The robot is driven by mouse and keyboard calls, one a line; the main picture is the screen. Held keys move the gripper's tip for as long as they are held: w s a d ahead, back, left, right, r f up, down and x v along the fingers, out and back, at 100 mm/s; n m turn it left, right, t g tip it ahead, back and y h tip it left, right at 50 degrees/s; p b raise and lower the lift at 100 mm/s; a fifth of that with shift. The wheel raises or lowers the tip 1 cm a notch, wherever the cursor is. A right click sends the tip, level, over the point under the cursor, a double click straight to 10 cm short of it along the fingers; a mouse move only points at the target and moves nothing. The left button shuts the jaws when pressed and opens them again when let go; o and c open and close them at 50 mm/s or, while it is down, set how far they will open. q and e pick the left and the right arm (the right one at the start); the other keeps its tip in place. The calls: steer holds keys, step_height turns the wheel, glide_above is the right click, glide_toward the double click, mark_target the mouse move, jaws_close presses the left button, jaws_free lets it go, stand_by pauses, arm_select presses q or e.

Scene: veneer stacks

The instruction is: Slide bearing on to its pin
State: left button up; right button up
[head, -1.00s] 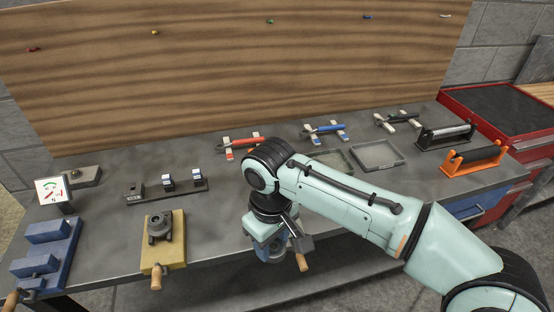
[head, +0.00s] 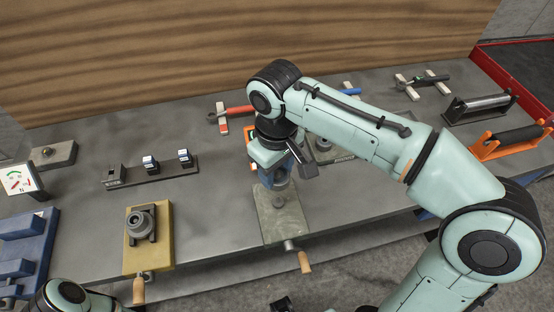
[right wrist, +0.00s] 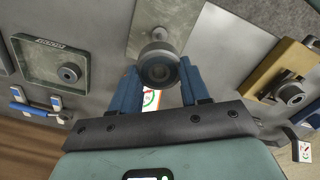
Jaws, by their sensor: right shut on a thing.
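My right gripper (head: 275,180) has blue fingers, and they close on the sides of a grey round bearing (right wrist: 159,68), seen end-on in the right wrist view. My arm and fingers mostly hide it in the head view. A grey-green plate (head: 285,222) lies below and on the near side of the gripper, with a wooden handle at its front. A grey round post (right wrist: 163,32), likely the pin, stands on this plate behind the bearing in the right wrist view. The two overlap there, and I cannot tell whether they touch. My left gripper is out of view.
A yellow block with a grey round fitting (head: 141,223) stands to the left. A dark rail with small blocks (head: 152,174), a gauge card (head: 18,180) and a blue fixture (head: 30,240) lie further left. A tray (right wrist: 60,50) holds another ring. Rollers (head: 480,106) stand right.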

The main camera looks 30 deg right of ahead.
step_height(320, 180, down, 4)
steer(key=b, duration=0.4)
steer(key=shift+s+f, duration=0.1)
steer(key=shift+f, duration=0.15)
steer(key=shift+f+b, duration=0.6)
steer(key=shift+f, duration=0.2)
steer(key=shift+f+b, duration=0.7)
steer(key=shift+f, duration=0.9)
steer(key=o, duration=1.2)
